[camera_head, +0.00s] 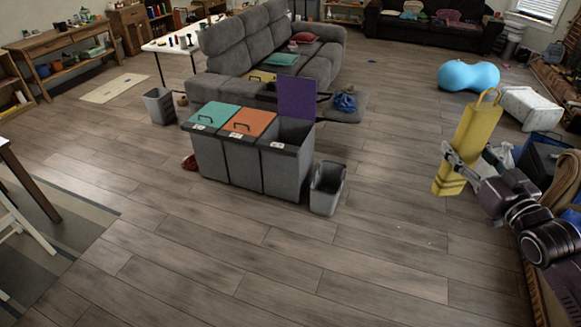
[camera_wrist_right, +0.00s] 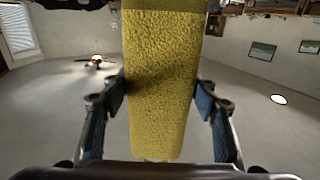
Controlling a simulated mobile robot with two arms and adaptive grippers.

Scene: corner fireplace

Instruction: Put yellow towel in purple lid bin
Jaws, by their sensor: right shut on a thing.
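The yellow towel (camera_head: 468,145) hangs in my right gripper (camera_head: 465,165) at the right of the head view. It is held clear above the floor, with a loop at its top. In the right wrist view the towel (camera_wrist_right: 158,85) fills the middle, between the two fingers of the right gripper (camera_wrist_right: 158,100). The purple lid (camera_head: 297,98) stands upright and open on the right compartment (camera_head: 287,170) of a grey three-part bin. The teal lid (camera_head: 215,115) and the orange lid (camera_head: 249,122) are shut. The gripper is well to the right of the bin. My left gripper is not in view.
A small grey bin (camera_head: 327,187) stands right of the three-part bin, and another (camera_head: 159,106) stands behind it at left. A grey sofa (camera_head: 262,50) is behind. A blue ball (camera_head: 468,76) and white basket (camera_head: 531,108) are at right. The front floor is open.

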